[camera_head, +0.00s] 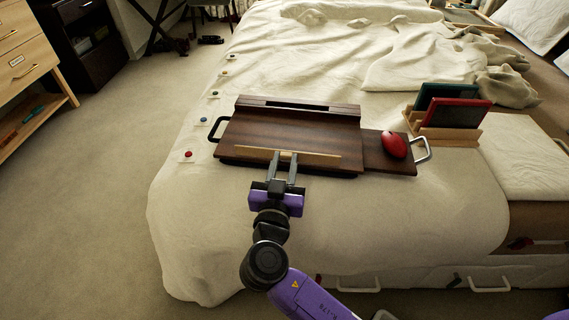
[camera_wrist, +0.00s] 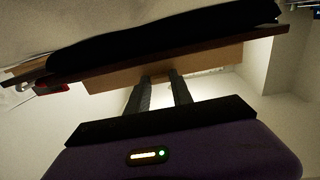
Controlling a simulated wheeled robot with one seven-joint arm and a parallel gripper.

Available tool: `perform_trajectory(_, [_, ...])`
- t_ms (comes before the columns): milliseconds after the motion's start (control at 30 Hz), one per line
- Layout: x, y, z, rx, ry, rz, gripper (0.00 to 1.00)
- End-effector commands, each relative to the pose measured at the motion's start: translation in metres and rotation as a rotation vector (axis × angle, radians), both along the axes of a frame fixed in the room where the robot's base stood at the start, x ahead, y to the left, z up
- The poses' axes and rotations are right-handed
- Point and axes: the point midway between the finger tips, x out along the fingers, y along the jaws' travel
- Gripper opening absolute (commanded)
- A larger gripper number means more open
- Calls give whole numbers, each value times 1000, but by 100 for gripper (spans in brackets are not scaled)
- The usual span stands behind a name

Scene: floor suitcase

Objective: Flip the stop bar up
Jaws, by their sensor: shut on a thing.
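A dark brown wooden lap desk (camera_head: 260,128) lies on the bed, its front edge toward me. The stop bar, a pale wooden strip (camera_head: 322,159), runs along the desk's front edge. It also shows in the wrist view as a tan strip (camera_wrist: 205,64) below the dark desk. My gripper (camera_head: 285,157) reaches the middle of the bar from the front, its two fingers close together and shut on it. In the wrist view the fingertips (camera_wrist: 160,78) meet the bar's edge. The bar's exact tilt is hard to tell.
A red mouse (camera_head: 394,145) sits on the desk's right side panel, beside a metal handle (camera_head: 424,150). A wooden stand (camera_head: 440,130) holds a red tablet or book (camera_head: 458,113) and a dark one behind. Small coloured buttons lie along the bed's left edge. The bed in front is clear.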

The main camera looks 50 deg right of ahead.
Motion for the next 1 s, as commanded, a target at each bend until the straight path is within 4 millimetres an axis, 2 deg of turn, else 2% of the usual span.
perform_trajectory(133, [0,-1,1,-1,-1,-2,0])
perform_trajectory(167, [0,-1,1,-1,-1,-2,31])
perform_trajectory(267, [0,-1,0,-1,-1,-2,49])
perform_trajectory(633, [-2,3,0,-1,1,1,49])
perform_trajectory(1000, [-31,49,-1,-1,1,2,49])
